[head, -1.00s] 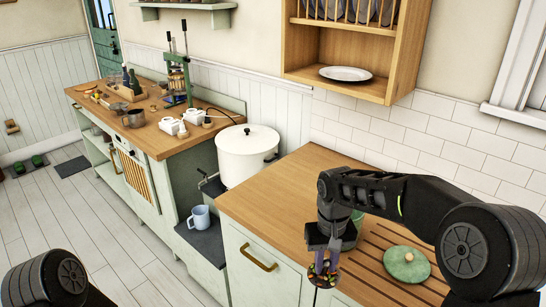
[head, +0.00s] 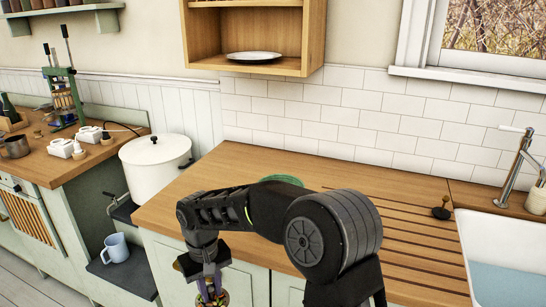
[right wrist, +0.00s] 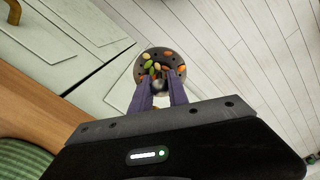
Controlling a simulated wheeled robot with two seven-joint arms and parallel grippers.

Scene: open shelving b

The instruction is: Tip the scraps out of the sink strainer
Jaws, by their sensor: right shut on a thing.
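My right gripper (head: 208,279) is shut on the sink strainer (head: 213,299) and holds it in front of the cabinet doors, off the counter's front edge. In the right wrist view, the strainer (right wrist: 142,60) is a dark round dish with holes, gripped by its central knob between the purple fingers (right wrist: 158,92). Orange, green and pale scraps (right wrist: 152,66) lie in it. In that view the floor shows beyond it. In the head view the strainer is partly cut off by the bottom edge. My left gripper is out of view.
A white lidded pot (head: 155,172) stands left of the wooden counter (head: 165,212). A mug (head: 115,247) sits on a dark low step. A green round thing (head: 282,180) is partly hidden by my arm. At right are a dark knobbed piece (head: 441,212), the sink (head: 470,236) and tap (head: 520,155).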

